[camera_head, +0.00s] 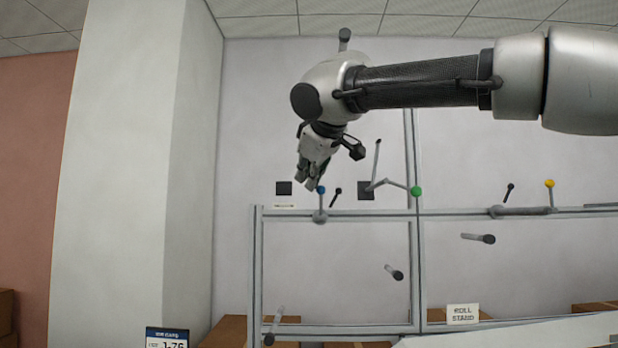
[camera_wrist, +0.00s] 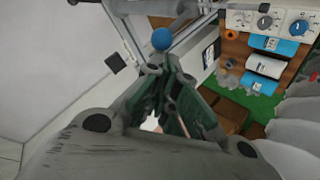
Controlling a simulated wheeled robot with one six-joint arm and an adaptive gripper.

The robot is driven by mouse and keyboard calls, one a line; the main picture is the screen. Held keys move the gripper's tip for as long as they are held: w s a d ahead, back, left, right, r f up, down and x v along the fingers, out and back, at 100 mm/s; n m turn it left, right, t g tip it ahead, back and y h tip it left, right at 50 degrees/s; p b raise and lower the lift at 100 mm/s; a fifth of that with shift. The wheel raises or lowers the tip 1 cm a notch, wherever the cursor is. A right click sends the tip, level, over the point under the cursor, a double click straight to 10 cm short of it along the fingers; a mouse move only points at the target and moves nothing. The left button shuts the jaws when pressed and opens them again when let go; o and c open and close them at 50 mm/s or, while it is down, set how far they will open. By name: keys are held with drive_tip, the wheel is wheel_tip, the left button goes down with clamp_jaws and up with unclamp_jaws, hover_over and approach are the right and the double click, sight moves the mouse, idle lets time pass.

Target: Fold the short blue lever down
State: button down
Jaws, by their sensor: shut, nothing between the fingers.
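The short blue lever (camera_head: 321,203) stands upright on the frame's upper rail, its blue ball (camera_head: 321,190) at the top and a grey round pivot at its foot. In the wrist view the blue ball (camera_wrist: 161,39) shows just beyond my fingertips. My gripper (camera_head: 312,186) is shut and empty, pointing down, close beside the blue ball on its left in the head view. I cannot tell whether the fingers touch the ball. In the wrist view my gripper (camera_wrist: 160,70) partly hides the lever's shaft.
A green-knobbed lever (camera_head: 416,191) and a yellow-knobbed lever (camera_head: 549,183) stand further right along the rail. Several dark-ended rods stick out nearby. A panel with dials (camera_wrist: 268,20) and blue packs shows in the wrist view. The wall left of the frame is bare.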

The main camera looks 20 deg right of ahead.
drive_tip(key=s+a+f+t, duration=0.1)
drive_tip(key=s+f, duration=0.3)
drive_tip(key=s, duration=0.1)
drive_tip(key=shift+a+f, duration=0.25)
idle(0.3)
drive_tip(key=shift+w, duration=0.15)
drive_tip(key=shift+w+d, duration=0.25)
drive_tip(key=shift+w, duration=0.4)
